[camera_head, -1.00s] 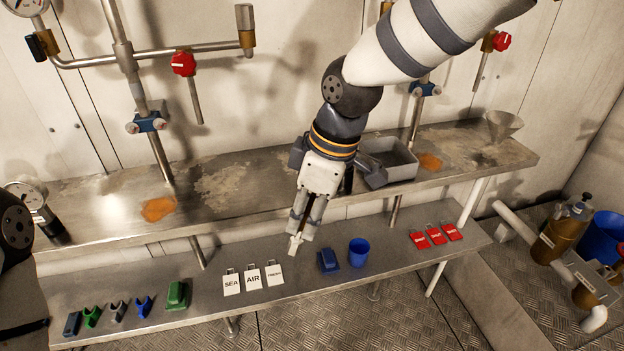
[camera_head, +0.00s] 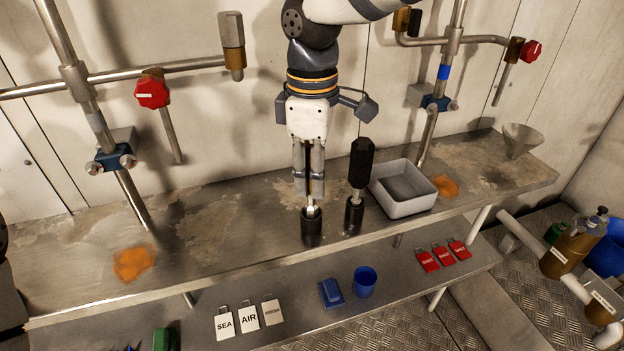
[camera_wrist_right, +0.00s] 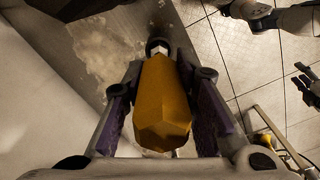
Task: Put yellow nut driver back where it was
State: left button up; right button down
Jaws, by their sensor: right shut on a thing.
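The yellow nut driver (camera_wrist_right: 163,105) is in my right gripper (camera_head: 309,196), its faceted handle held between the two fingers in the right wrist view. In the head view the fingers point down and hide most of the handle. A silver piece shows just below the fingertips, at the top of a black cylindrical holder (camera_head: 312,230) on the upper shelf. The driver is upright over or in this holder; I cannot tell how deep. A second driver with a black handle (camera_head: 361,162) stands in another black holder (camera_head: 353,217) just to the right.
A grey bin (camera_head: 411,207) stands right of the holders on the upper shelf (camera_head: 220,240), with a funnel (camera_head: 521,139) farther right. Pipes with a red-handled valve (camera_head: 152,91) rise at left. The lower shelf holds white tags (camera_head: 248,317), a blue cup (camera_head: 364,281) and red tags (camera_head: 443,256).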

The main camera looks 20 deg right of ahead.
jog(key=shift+f, duration=0.55)
jog(key=shift+f, duration=0.1)
jog(key=c, duration=1.3)
grip_release()
notch_tip(320, 180, up, 12)
jog(key=shift+r, duration=0.1)
